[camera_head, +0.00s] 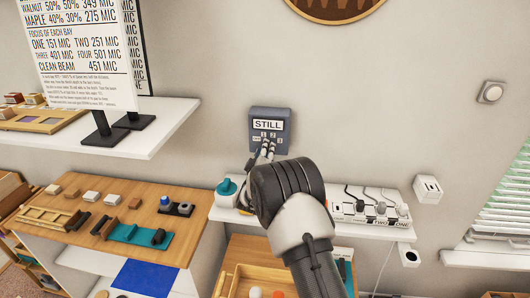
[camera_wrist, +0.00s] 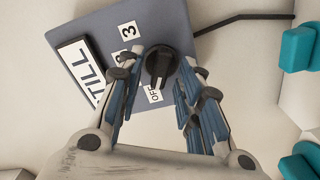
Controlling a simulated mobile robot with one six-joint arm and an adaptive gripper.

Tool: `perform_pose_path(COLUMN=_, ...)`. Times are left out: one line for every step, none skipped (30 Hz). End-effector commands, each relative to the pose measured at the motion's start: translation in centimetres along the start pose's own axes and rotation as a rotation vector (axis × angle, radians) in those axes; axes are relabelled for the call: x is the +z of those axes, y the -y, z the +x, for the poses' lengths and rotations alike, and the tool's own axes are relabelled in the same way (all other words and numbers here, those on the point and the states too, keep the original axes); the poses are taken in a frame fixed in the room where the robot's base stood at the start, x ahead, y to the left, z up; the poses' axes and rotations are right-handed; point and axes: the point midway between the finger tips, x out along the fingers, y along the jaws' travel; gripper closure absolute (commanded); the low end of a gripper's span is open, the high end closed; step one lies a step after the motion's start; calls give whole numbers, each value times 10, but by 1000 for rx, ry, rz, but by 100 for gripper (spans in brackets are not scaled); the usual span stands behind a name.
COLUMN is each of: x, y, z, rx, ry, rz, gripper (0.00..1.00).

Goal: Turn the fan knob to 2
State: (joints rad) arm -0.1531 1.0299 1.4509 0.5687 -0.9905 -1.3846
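The fan control is a grey-blue box (camera_head: 256,118) on the wall with a "STILL" plate and number labels. In the wrist view the box (camera_wrist: 95,22) shows a black knob (camera_wrist: 160,64), with a "3" label and an "OFF" label near it. The labels between these two are partly hidden by my left finger. The knob's grip lies roughly along the picture's vertical, its lower end towards "OFF". My gripper (camera_wrist: 162,72) is open with its fingertips on both sides of the knob; I cannot tell whether they touch it. In the head view my gripper (camera_head: 268,147) is at the box's lower part.
A white shelf (camera_head: 160,125) with a sign stands left of the box. Below it is a wooden bench (camera_head: 170,250) with blocks. A ledge with a power strip (camera_head: 370,208) and a teal-topped container (camera_head: 227,187) lies below the box. A black cable (camera_wrist: 240,18) leaves the box.

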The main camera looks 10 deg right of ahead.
Motion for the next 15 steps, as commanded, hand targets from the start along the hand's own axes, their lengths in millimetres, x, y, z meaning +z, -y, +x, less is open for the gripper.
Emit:
perform_pose_path(x=0, y=0, z=0, rx=0, ry=0, rz=0, gripper=71)
perform_pose_path(x=0, y=0, z=0, rx=0, ry=0, rz=0, gripper=73)
perform_pose_path(x=0, y=0, z=0, rx=0, ry=0, rz=0, gripper=75)
perform_pose_path(x=0, y=0, z=0, rx=0, ry=0, rz=0, gripper=77)
perform_pose_path(x=0, y=0, z=0, rx=0, ry=0, rz=0, gripper=79)
perform_pose_path(x=0, y=0, z=0, rx=0, ry=0, rz=0, gripper=82)
perform_pose_path(x=0, y=0, z=0, rx=0, ry=0, rz=1, gripper=84)
perform_pose_path(x=0, y=0, z=0, rx=0, ry=0, rz=1, gripper=86)
perform_pose_path(x=0, y=0, z=0, rx=0, ry=0, rz=1, gripper=89)
perform_pose_path(x=0, y=0, z=0, rx=0, ry=0, rz=1, gripper=91)
perform_pose_path(x=0, y=0, z=0, rx=0, ry=0, rz=1, gripper=93)
perform_pose_path(x=0, y=0, z=0, rx=0, ry=0, rz=1, gripper=95)
perform_pose_path(x=0, y=0, z=0, rx=0, ry=0, rz=1, gripper=97)
perform_pose_path(x=0, y=0, z=0, rx=0, ry=0, rz=1, gripper=99)
perform_pose_path(x=0, y=0, z=0, rx=0, ry=0, rz=1, gripper=100)
